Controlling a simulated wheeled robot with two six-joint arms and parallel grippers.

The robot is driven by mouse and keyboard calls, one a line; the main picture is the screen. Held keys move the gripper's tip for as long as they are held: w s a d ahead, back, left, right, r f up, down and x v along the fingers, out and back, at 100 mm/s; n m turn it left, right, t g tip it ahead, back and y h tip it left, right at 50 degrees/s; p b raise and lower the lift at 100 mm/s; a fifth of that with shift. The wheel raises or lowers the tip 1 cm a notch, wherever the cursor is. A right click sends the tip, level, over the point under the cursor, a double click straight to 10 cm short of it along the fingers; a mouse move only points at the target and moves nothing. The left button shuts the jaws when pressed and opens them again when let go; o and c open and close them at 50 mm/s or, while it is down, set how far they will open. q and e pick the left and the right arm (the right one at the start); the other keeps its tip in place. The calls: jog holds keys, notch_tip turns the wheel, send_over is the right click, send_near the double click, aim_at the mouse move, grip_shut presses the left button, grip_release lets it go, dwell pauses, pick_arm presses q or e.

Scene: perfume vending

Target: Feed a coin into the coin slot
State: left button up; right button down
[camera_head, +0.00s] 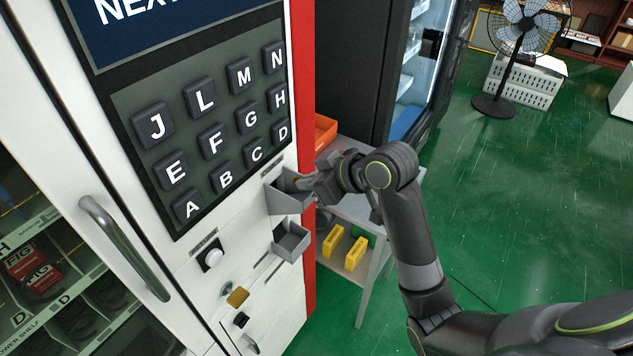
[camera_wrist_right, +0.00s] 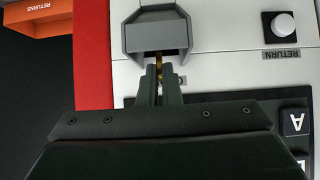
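My right gripper (camera_head: 309,184) is at the upper grey tray (camera_head: 288,203) on the white machine front. In the right wrist view, the fingers (camera_wrist_right: 160,72) are close together, with a narrow gold coin (camera_wrist_right: 159,62) seen edge-on between them. The grey tray (camera_wrist_right: 157,35) is just beyond the fingertips; I cannot tell whether they touch it. A gold plate (camera_head: 238,297) sits lower on the machine front; it may be the coin slot, but no slit can be made out. My left gripper is not in view.
A white return button (camera_head: 211,257) sits left of the tray, below the lettered keypad (camera_head: 203,128). A second grey tray (camera_head: 291,240) sticks out lower down. A side table (camera_head: 357,210) stands behind my right forearm. The green floor to the right is mostly clear.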

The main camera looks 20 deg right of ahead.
jog(key=shift+w+a+f, duration=0.1)
jog(key=shift+w+f, duration=0.05)
jog(key=c, duration=1.5)
grip_release()
jog(key=shift+c, duration=0.2)
jog(key=p+v, duration=0.3)
jog(key=v, duration=1.4)
jog(key=shift+d+p, duration=0.2)
jog(key=shift+p, duration=0.2)
